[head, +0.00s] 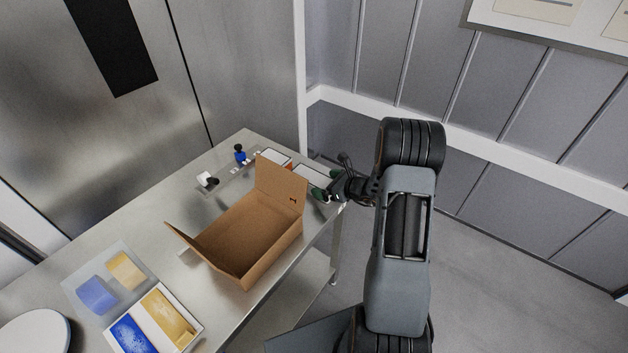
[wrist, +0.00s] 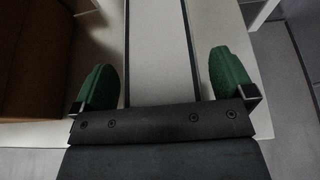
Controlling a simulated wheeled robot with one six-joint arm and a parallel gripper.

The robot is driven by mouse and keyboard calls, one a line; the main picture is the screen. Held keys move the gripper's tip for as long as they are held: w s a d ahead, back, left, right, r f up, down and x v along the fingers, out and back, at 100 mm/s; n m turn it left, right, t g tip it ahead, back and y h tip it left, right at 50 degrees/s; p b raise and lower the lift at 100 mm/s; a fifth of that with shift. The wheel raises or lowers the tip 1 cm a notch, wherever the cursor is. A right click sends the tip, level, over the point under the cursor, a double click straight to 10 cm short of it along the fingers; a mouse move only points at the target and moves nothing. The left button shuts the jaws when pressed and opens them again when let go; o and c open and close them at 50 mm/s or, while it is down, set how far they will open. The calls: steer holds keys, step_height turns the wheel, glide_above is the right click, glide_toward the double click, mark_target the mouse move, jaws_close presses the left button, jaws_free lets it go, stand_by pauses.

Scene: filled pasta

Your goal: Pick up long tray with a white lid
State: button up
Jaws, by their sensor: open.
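The long tray with a white lid (head: 308,176) lies at the right end of the metal table, behind the cardboard box and partly hidden by it. In the wrist view a long pale lid (wrist: 160,50) with dark edges runs away from me between the fingers. My gripper (head: 326,192) is at the table's right edge, at the near end of this tray. In the wrist view my gripper (wrist: 165,80) is open, with one green fingertip on each side of the lid. Whether the fingers touch the tray cannot be told.
An open cardboard box (head: 242,236) stands just left of my gripper, and its brown side (wrist: 30,55) shows in the wrist view. Another white-topped tray (head: 274,156) lies farther back. Blue and yellow contents fill a white-rimmed tray (head: 199,326) at the front. A wall stands behind.

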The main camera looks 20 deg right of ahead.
steer(key=shift+w+a+f, duration=0.1)
steer(key=shift+w, duration=0.1)
steer(key=shift+c, duration=0.3)
steer(key=c, duration=1)
steer(key=shift+o, duration=0.2)
